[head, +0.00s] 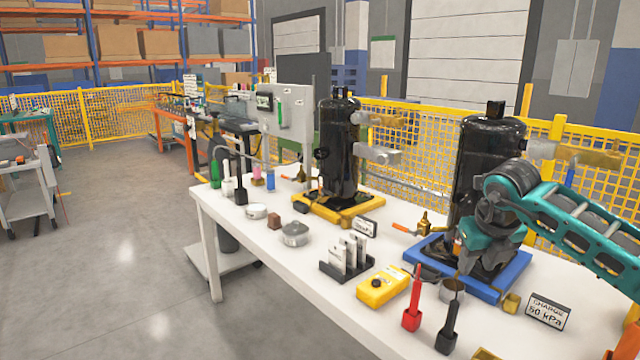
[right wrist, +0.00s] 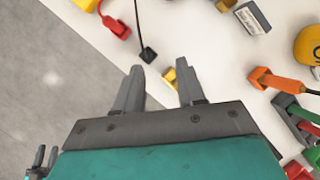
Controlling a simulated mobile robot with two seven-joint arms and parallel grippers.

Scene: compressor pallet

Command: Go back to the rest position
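The left gripper is outside the head view.
The white table (head: 262,262) carries a second black compressor (head: 339,150) on a yellow base, a yellow box (head: 383,287), a red-handled tool (head: 413,305), a black tool (head: 448,330) and a sign (head: 548,311). Open floor (head: 110,260) lies left.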

